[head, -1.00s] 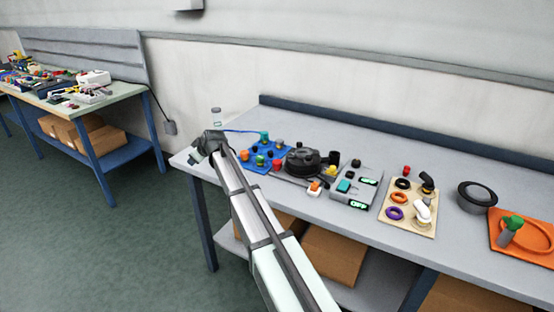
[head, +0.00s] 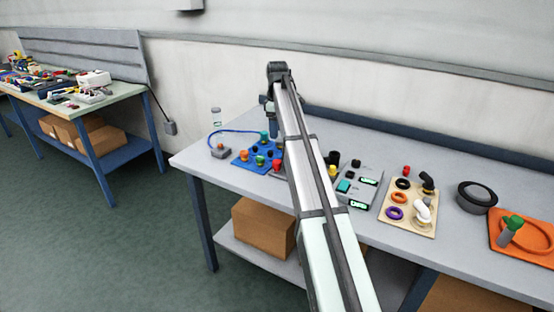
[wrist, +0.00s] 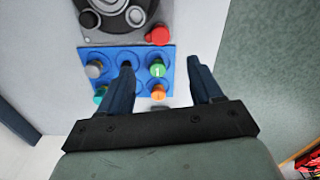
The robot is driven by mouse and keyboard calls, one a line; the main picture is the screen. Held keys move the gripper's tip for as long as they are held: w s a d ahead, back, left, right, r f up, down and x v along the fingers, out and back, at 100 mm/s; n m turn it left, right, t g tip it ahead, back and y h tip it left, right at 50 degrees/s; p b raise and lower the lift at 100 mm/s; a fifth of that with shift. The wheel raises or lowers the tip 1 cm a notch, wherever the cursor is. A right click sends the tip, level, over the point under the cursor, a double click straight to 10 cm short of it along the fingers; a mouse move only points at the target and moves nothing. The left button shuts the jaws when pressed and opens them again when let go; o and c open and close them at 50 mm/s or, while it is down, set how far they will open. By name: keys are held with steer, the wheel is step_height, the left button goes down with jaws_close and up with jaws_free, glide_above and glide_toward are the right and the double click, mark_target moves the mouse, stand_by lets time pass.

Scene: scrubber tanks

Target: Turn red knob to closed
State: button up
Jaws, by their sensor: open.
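A red knob (head: 277,166) shows in the head view just left of my forearm, beside the blue board. In the wrist view the red knob (wrist: 158,36) sits on the corner of a grey panel (wrist: 98,36), beyond my fingertips. My gripper (wrist: 161,65) is open and empty, its two dark fingers spread above the blue board. The red knob lies ahead of the gap between the fingers, apart from them. In the head view my gripper (head: 270,112) is raised over the bench, its fingertips pointing down. Any open or closed marking on the knob is too small to read.
The blue board (wrist: 126,84) carries green, orange, grey and teal knobs. My arm hides most of the dark round part in the head view. A grey box with green displays (head: 354,188) and a beige board (head: 408,214) stand to the right.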

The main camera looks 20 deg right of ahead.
mark_target(277, 161)
step_height(277, 161, down, 14)
steer(key=shift+r, duration=0.2)
stand_by(0.4)
steer(key=c, duration=1.1)
